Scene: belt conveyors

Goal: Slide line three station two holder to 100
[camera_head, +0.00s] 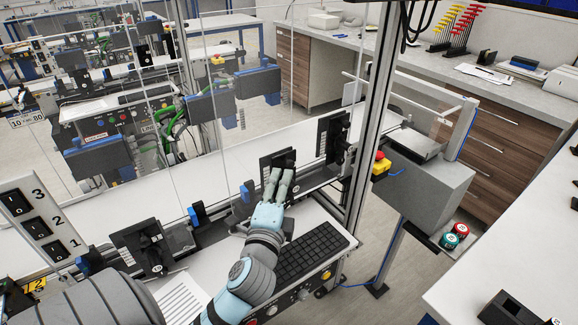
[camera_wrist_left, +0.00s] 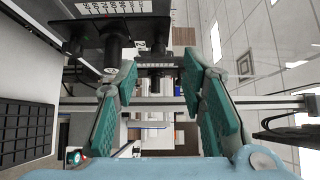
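My left gripper (camera_head: 280,176) reaches over the near conveyor rail, with its fingers pointing at a black holder (camera_head: 279,158) on the rail. In the left wrist view my left gripper (camera_wrist_left: 157,82) is open, with a wide gap between the teal finger pads. A black plate with white scale marks and dark knobs (camera_wrist_left: 95,32) lies ahead and to the left of the fingers. A small dark part with a marked strip (camera_wrist_left: 155,70) shows between the fingertips; I cannot tell whether they touch it. No station label is readable on this holder. My right gripper is not in view.
Another black holder (camera_head: 335,137) stands further right, and a larger black one (camera_head: 145,247) stands left. A keyboard (camera_head: 310,250) lies below my wrist. A numbered switch panel (camera_head: 42,222) is at the left. An upright metal post (camera_head: 372,115) stands right of the rail.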

